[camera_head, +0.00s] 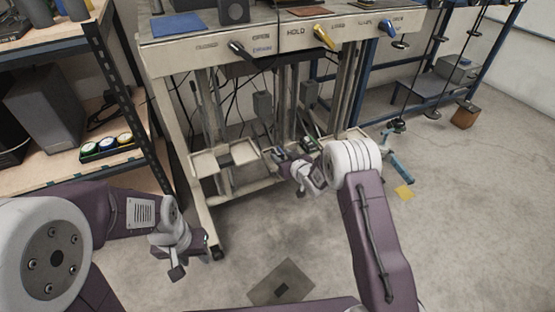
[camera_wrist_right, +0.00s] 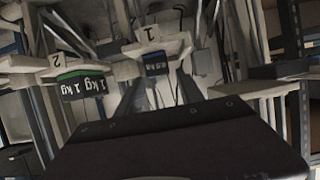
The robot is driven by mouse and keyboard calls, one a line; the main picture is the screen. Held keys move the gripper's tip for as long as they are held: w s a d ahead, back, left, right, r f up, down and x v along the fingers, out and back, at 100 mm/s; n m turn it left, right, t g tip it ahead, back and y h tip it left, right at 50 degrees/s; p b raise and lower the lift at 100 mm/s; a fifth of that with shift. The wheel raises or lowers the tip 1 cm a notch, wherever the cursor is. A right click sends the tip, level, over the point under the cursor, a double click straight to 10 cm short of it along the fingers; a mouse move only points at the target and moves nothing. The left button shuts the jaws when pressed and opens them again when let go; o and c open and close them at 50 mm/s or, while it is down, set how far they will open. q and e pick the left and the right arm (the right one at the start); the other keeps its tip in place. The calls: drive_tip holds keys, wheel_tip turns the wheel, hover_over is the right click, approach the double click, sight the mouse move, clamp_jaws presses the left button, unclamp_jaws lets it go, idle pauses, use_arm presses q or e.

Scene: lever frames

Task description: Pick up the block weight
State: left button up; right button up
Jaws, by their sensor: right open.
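In the right wrist view, a black block weight (camera_wrist_right: 84,86) with a green top band and white "1 kg" print sits at the tray marked 2. A dark blue block (camera_wrist_right: 156,65) is at the tray marked 1; its print is too small to read. My right gripper (camera_head: 288,172) is open in front of the bench's lower trays, apart from the blocks as far as I can tell. A small green-edged item (camera_head: 310,144) shows beyond it in the head view, partly hidden by my arm. My left gripper (camera_head: 194,262) is open and empty, low over the floor at left.
The lever bench (camera_head: 180,55) has black, yellow and blue handles along its front edge. Its lower pale tray (camera_head: 207,163) sticks out at front. A shelf (camera_head: 80,165) with colored round items stands at left. A floor plate (camera_head: 270,275) lies in front; the right floor is mostly clear.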

sight(278, 152)
drive_tip(key=b+x, duration=0.4)
drive_tip(key=shift+w+f, duration=0.25)
drive_tip(key=shift+f, duration=0.1)
drive_tip(key=shift+w, duration=0.25)
drive_tip(key=shift+r, duration=0.15)
clamp_jaws()
idle(0.5)
